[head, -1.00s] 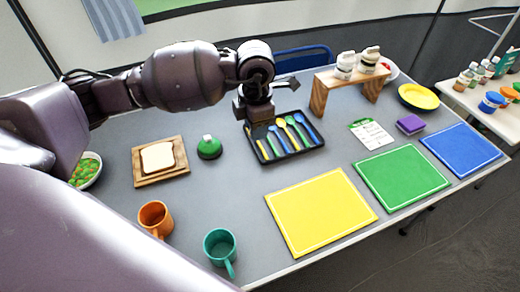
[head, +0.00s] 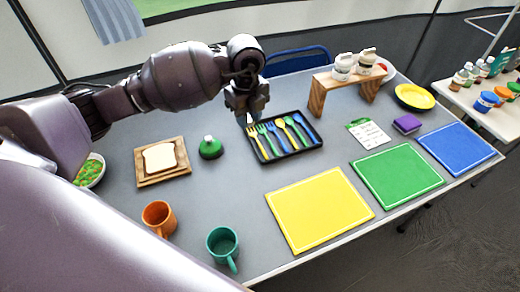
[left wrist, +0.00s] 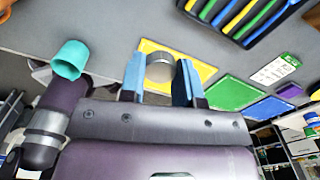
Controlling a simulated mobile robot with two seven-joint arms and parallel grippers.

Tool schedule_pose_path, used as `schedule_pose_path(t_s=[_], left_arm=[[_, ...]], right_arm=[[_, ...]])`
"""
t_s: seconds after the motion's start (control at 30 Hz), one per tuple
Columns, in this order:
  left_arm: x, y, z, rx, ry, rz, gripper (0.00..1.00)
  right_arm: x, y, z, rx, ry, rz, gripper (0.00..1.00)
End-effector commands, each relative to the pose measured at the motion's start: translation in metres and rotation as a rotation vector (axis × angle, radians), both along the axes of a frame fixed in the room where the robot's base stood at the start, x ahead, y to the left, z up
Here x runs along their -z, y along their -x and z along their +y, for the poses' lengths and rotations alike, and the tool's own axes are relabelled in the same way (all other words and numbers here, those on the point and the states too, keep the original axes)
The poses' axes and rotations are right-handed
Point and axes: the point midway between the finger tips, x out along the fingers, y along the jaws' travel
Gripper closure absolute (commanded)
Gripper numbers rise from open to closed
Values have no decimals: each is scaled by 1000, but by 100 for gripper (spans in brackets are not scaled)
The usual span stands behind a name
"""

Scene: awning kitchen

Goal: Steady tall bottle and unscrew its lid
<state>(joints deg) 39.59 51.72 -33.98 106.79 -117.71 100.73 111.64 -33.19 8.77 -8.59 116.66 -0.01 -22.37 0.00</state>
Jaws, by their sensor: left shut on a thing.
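My left gripper (head: 251,110) hangs over the back left edge of the dark cutlery tray. In the left wrist view its two blue fingers (left wrist: 160,84) are shut on a silver-grey round thing (left wrist: 160,67). Most of that thing is hidden, so I cannot tell whether it is the tall bottle or its lid. A green squat bottle (head: 210,150) with a pale top stands on the table left of the tray, apart from the gripper. No tall bottle is clearly seen on the main table. My right gripper is not in view.
The cutlery tray (head: 306,148) holds several forks and spoons. A wooden stand (head: 318,99) carries two white jars. Bread on a board (head: 178,175), an orange mug (head: 158,217) and a teal mug (head: 222,246) are at left. Yellow (head: 319,212), green and blue mats lie flat.

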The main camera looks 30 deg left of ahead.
Motion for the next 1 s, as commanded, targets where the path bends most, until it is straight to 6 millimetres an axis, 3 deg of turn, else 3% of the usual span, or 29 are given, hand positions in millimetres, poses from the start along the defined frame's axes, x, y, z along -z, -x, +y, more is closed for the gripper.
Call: schedule_pose_path(t_s=[0.27, 0.8, 1.0], left_arm=[[6, -1, 3, -168, 0, 5, 98], [118, 0, 3, -171, 0, 9, 98], [141, -1, 4, -170, -1, 5, 98]], right_arm=[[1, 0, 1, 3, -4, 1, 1], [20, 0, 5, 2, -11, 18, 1], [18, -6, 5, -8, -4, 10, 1]])
